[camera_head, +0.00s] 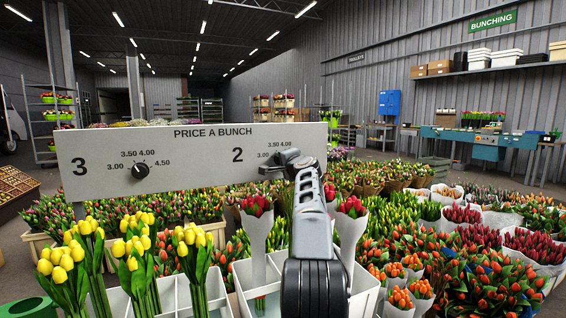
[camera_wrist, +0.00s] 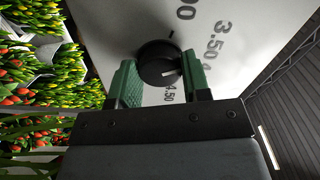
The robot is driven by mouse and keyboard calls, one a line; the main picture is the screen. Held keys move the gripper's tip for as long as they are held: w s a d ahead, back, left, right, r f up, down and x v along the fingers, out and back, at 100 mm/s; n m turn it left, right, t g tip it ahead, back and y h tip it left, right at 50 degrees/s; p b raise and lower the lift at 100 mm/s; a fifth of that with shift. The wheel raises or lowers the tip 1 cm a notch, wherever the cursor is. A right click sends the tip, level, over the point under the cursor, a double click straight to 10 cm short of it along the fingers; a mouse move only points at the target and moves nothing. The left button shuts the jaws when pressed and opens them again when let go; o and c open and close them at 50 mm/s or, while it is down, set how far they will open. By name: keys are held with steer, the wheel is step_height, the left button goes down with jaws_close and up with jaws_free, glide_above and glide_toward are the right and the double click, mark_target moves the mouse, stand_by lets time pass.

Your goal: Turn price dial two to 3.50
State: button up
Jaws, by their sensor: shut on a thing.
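The white price board (camera_head: 210,180) is titled PRICE A BUNCH. Price dial two, beside the large 2, is mostly hidden behind my gripper (camera_head: 288,160) in the head view; its 3.00, 3.50 and 4.00 labels show around it. In the wrist view the black knob of dial two (camera_wrist: 157,62) sits between the green jaws of my gripper (camera_wrist: 160,80), which are shut on it. A small white mark shows on the lower right of the knob, on the side of 4.00 and 4.50. The exact setting is hard to read.
Price dial three (camera_head: 140,170) is on the left part of the same board. Yellow tulips (camera_head: 130,240) and white-wrapped red tulips (camera_head: 352,215) stand in white holders (camera_head: 245,275) below the board. Many more bunches fill the floor to the right.

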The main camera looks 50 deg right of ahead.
steer(key=o, duration=0.9)
steer(key=b+v, duration=0.3)
steer(key=v, duration=1)
steer(key=shift+s+a, duration=0.15)
steer(key=shift+s, duration=0.2)
